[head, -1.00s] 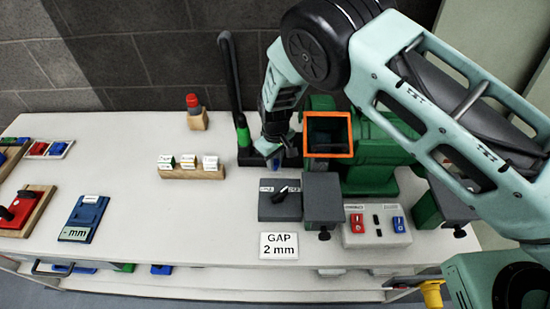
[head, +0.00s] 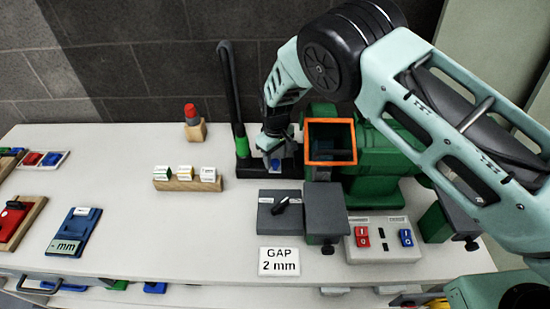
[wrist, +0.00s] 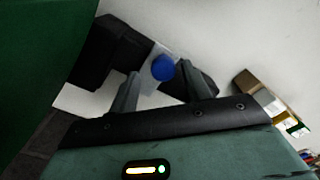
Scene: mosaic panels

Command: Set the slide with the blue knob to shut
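The blue knob (head: 275,163) shows just below my gripper (head: 271,148) in the head view, left of the orange-rimmed opening. In the wrist view the round blue knob (wrist: 163,67) lies between the two fingertips of my gripper (wrist: 160,72). The fingers are apart, with visible gaps on both sides of the knob, so the gripper is open. A pale grey plate (wrist: 152,82) shows under the knob, beside black blocks. I cannot tell how deep the fingertips reach around the knob, nor read the slide's position.
The green machine with its orange-rimmed hopper (head: 331,160) stands close right of my gripper. A tall black lever with a green collar (head: 240,138) stands close left. A switch box (head: 382,252) and a "GAP 2 mm" sign (head: 279,262) are in front.

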